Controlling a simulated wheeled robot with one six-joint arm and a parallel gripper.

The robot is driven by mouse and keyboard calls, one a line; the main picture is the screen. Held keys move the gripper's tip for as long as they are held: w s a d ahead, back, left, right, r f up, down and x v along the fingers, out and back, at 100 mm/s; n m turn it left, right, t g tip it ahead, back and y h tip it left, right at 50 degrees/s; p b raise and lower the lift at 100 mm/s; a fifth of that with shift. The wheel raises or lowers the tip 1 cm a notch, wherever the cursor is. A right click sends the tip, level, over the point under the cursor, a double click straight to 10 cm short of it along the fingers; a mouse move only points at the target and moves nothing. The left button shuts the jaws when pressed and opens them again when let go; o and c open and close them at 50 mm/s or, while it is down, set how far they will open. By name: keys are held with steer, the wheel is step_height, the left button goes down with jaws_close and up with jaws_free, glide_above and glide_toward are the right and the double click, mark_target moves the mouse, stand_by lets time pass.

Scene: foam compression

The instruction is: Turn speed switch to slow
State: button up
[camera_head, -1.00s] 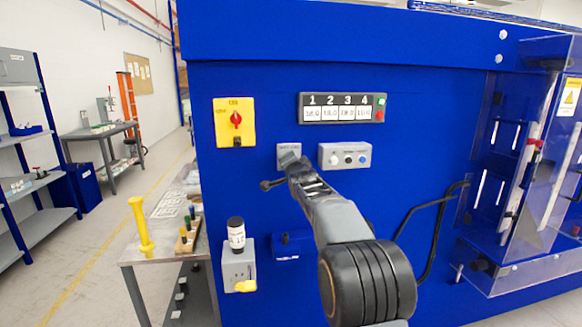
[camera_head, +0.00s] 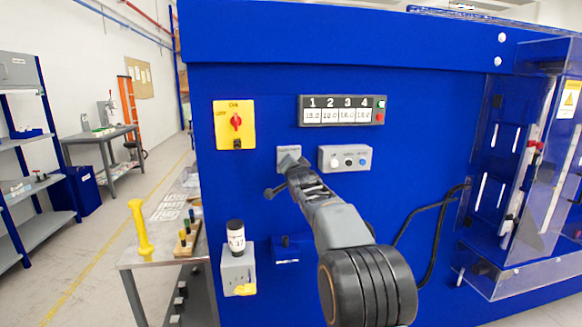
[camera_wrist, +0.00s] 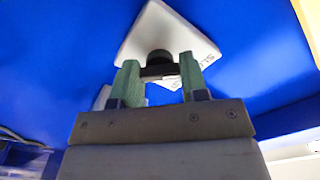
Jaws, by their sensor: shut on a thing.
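The speed switch is a black knob (camera_wrist: 159,58) on a pale square plate (camera_wrist: 150,28) fixed to the blue panel. In the head view the plate (camera_head: 284,152) shows only in part behind my gripper (camera_head: 286,163). In the wrist view my gripper (camera_wrist: 160,78) has its two green-padded fingers on either side of the knob, shut on it. The plate looks turned in this view, with part of its lettering showing at the right. The knob's pointing direction cannot be made out.
A box with several buttons (camera_head: 344,158) sits just right of the switch. A yellow plate with a red switch (camera_head: 235,124) is up and left, and a four-number display (camera_head: 342,110) is above. A clear guarded enclosure (camera_head: 520,180) stands at the right.

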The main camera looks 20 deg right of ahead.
steer(key=o, duration=0.9)
steer(key=shift+s, duration=0.1)
steer(key=b+v, duration=0.2)
steer(key=v, duration=1.1)
steer(key=shift+s+b, duration=0.35)
